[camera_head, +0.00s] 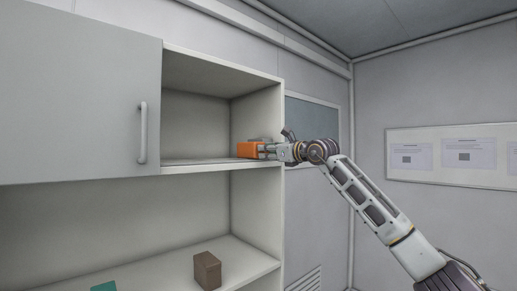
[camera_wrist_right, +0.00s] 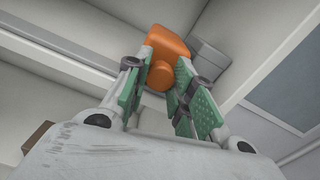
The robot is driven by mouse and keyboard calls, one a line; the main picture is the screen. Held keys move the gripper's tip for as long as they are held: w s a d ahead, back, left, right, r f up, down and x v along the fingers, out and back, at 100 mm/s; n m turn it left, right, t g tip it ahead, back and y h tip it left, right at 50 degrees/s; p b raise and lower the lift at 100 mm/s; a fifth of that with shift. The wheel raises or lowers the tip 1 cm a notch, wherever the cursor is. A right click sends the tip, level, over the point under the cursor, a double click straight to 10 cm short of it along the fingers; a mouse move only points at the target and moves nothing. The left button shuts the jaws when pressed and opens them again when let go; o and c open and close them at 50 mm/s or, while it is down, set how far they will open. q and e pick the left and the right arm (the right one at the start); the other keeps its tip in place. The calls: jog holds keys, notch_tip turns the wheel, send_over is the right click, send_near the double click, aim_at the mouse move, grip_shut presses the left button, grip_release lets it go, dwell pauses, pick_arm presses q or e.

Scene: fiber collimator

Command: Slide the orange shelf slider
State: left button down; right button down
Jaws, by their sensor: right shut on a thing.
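The orange slider (camera_head: 247,150) sits at the right end of the upper shelf (camera_head: 185,163), near the cabinet's right side wall. My right gripper (camera_head: 266,150) reaches in from the right at shelf height and is shut on the slider. In the right wrist view the orange slider (camera_wrist_right: 166,48) and its round knob are between the green finger pads of my right gripper (camera_wrist_right: 158,85). The fingers hide part of the knob's sides. My left gripper is not in the head view.
A grey cabinet door (camera_head: 80,95) with a vertical handle (camera_head: 142,133) covers the upper left. A brown block (camera_head: 207,270) and a teal object (camera_head: 104,287) are on the lower shelf. A grey box-like part (camera_wrist_right: 208,60) is beside the slider. The upper shelf left of the slider looks clear.

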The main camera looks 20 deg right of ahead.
jog(key=shift+w+d, duration=0.3)
jog(key=shift+d, duration=0.5)
jog(key=c, duration=1.2)
grip_release()
jog(key=shift+o, duration=0.2)
jog(key=shift+s, duration=0.2)
jog(key=v, duration=1.1)
jog(key=shift+s+d, duration=0.15)
jog(key=shift+s, duration=0.15)
